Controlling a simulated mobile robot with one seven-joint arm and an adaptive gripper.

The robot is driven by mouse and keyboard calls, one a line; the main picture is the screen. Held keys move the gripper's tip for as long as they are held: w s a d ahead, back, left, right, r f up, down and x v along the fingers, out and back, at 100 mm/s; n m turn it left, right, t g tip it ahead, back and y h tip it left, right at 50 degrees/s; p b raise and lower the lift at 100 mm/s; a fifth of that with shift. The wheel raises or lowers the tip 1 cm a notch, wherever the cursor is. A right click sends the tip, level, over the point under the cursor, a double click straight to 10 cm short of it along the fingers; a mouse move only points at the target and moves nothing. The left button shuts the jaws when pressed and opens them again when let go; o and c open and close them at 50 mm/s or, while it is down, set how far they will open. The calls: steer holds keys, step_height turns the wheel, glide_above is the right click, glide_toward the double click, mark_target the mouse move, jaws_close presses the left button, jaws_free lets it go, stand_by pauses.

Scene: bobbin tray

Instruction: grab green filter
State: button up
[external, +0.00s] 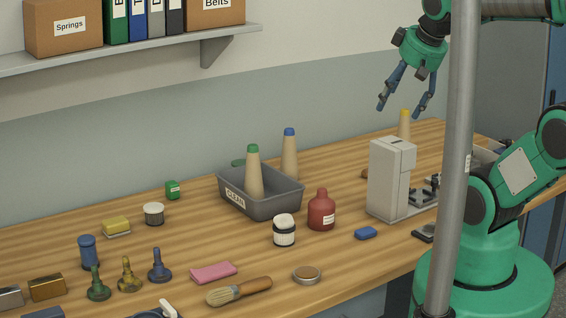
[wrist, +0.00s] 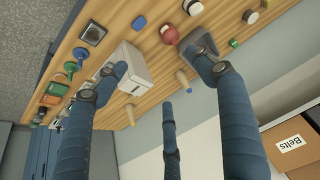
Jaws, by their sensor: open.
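Nothing in view is plainly labelled as a filter. A small green block (external: 173,190) stands at the back of the bench, left of the grey tray; a small green thing also shows in the wrist view (wrist: 233,43). A tan cone with a green tip (external: 254,173) stands in the grey tray (external: 262,210), labelled CLEAN. My gripper (external: 400,108) is open and empty, high above the right part of the bench, well right of both. In the wrist view, its spread fingers (wrist: 168,82) partly cover the tray (wrist: 198,42).
A blue-tipped cone (external: 289,155) stands at the tray. A white machine (external: 389,178), red bottle (external: 321,211) and white-lidded jar (external: 284,231) stand nearby. A yellow-tipped cone (external: 404,124) is behind the machine. A shelf (external: 130,50) hangs at upper left.

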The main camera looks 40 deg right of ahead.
steer(key=w+r, duration=0.4)
steer(key=w, duration=1.2)
steer(key=n+g+p, duration=0.2)
steer(key=n+g, duration=0.1)
steer(key=g, duration=0.1)
glide_above(245, 163)
steer(key=shift+y, duration=0.3)
steer(key=f, duration=2.3)
steer(key=s+f, duration=0.1)
steer(key=f, duration=1)
steer(key=shift+d+f, duration=0.3)
steer(key=shift+d, duration=0.05)
steer(key=shift+w+a+f+n, duration=0.4)
steer(key=shift+w+f+n, duration=0.05)
steer(key=shift+f+n, duration=0.1)
